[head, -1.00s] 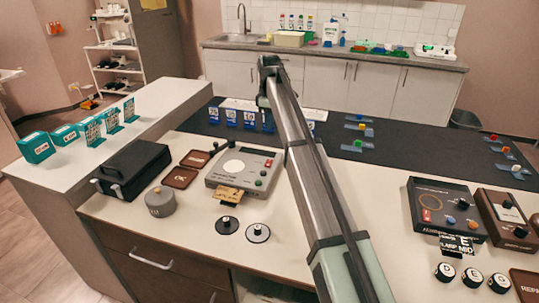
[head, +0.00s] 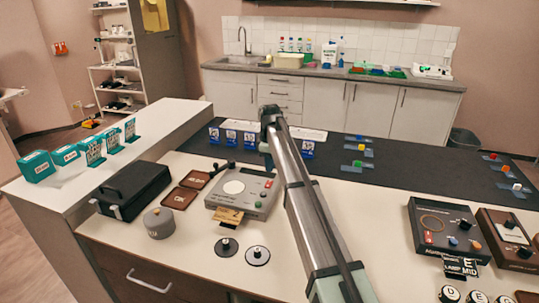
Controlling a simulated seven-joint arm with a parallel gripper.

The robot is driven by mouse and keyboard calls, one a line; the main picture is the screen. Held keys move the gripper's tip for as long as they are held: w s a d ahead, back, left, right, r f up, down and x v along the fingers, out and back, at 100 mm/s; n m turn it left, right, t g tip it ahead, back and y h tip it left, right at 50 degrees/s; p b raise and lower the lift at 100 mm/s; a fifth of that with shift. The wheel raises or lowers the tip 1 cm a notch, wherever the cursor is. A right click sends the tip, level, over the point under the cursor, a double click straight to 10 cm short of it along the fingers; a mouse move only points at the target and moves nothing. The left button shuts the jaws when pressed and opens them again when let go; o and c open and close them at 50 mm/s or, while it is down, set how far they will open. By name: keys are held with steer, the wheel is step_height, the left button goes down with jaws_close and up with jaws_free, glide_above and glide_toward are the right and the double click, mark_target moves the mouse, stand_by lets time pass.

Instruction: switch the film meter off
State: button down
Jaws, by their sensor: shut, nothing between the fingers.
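I take the film meter to be the grey box (head: 258,205) on the pale counter, left of my arm, but I cannot read its label. It has a white round pad, a dark hinged arm at its back left, and a red and a green button on its right side. A tan card lies at its front edge. My arm crosses the picture from the bottom right, with its dark upper joint behind and right of the box. My gripper's fingers do not show; they seem hidden behind the arm.
A grey cylinder (head: 158,223), brown trays (head: 179,198) and a black case (head: 133,190) stand left. A dark device with knobs (head: 443,230) is at right. Blue-and-white cards (head: 232,138) stand behind.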

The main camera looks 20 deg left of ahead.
mark_target(269, 182)
steer(key=shift+f, duration=2.45)
steer(key=shift+f, duration=0.2)
steer(key=shift+s, duration=0.1)
steer(key=shift+s+r, duration=0.25)
steer(key=shift+s, duration=0.35)
steer(key=shift+r, duration=0.1)
step_height(269, 182, up, 14)
steer(key=shift+w, duration=0.1)
